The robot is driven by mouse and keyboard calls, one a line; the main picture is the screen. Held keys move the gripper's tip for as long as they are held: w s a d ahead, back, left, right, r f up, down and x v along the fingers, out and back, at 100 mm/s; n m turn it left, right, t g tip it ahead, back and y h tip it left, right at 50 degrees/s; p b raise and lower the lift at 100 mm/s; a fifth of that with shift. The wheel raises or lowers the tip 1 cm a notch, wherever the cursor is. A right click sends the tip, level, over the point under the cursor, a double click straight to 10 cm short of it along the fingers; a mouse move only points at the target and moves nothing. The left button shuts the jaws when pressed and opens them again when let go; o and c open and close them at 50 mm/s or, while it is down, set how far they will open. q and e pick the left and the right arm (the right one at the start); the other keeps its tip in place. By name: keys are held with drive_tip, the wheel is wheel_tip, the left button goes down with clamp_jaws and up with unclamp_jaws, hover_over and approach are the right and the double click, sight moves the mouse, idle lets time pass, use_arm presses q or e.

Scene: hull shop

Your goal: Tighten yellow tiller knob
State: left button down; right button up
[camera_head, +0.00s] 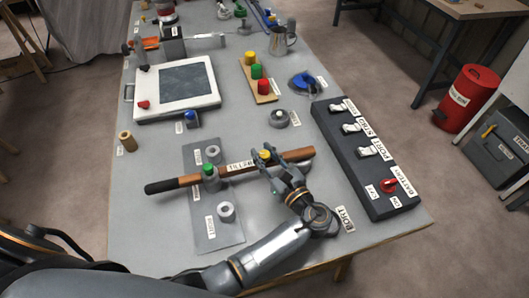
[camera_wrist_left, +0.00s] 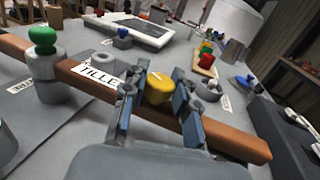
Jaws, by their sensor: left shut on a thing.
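The yellow tiller knob (camera_head: 264,155) sits on top of the brown wooden tiller bar (camera_head: 295,156), next to the white TILLER label (camera_head: 240,166). In the left wrist view the yellow knob (camera_wrist_left: 159,90) stands between the two fingers. My left gripper (camera_head: 268,162) is shut on the yellow knob, fingers on both sides of it; its fingertips also show in the left wrist view (camera_wrist_left: 157,88). A green knob (camera_head: 209,170) stands on the same bar to the left, also in the wrist view (camera_wrist_left: 42,38). My right gripper is not in view.
The bar lies across a grey plate (camera_head: 225,238) with grey round fittings (camera_head: 226,211). A grey ring fitting (camera_head: 279,118) and a framed hatch (camera_head: 187,82) lie farther back.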

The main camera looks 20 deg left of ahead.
use_arm(q)
drive_tip(key=m+t+h+p, duration=0.1)
drive_tip(key=p, duration=0.1)
drive_tip(key=m+t+h+p, duration=0.1)
drive_tip(key=m+h, duration=0.1)
drive_tip(key=m+t+h+p, duration=0.1)
drive_tip(key=t+h+p, duration=0.1)
drive_tip(key=shift+a+r+p, duration=0.15)
drive_tip(key=shift+r+p, duration=0.1)
drive_tip(key=shift+p, duration=0.05)
drive_tip(key=m+t+h+p, duration=0.1)
drive_tip(key=m+h, duration=0.1)
drive_tip(key=shift+f+h, duration=0.1)
drive_tip(key=shift+h, duration=0.2)
drive_tip(key=shift+f+m+t+h, duration=0.1)
drive_tip(key=shift+m+t+h, duration=0.35)
drive_tip(key=shift+h, duration=0.35)
drive_tip(key=shift+m+h, duration=0.85)
drive_tip(key=shift+h, duration=0.35)
drive_tip(key=m+h+b, duration=0.1)
drive_tip(key=h, duration=0.1)
drive_tip(key=m+h+b, duration=0.1)
drive_tip(key=h, duration=0.1)
drive_tip(key=shift+f+m+t, duration=0.15)
drive_tip(key=shift+m+t, duration=0.1)
drive_tip(key=shift+m, duration=0.05)
drive_tip(key=shift+m+h+b, duration=0.4)
drive_tip(key=shift+m+h, duration=0.1)
drive_tip(key=shift+h, duration=0.3)
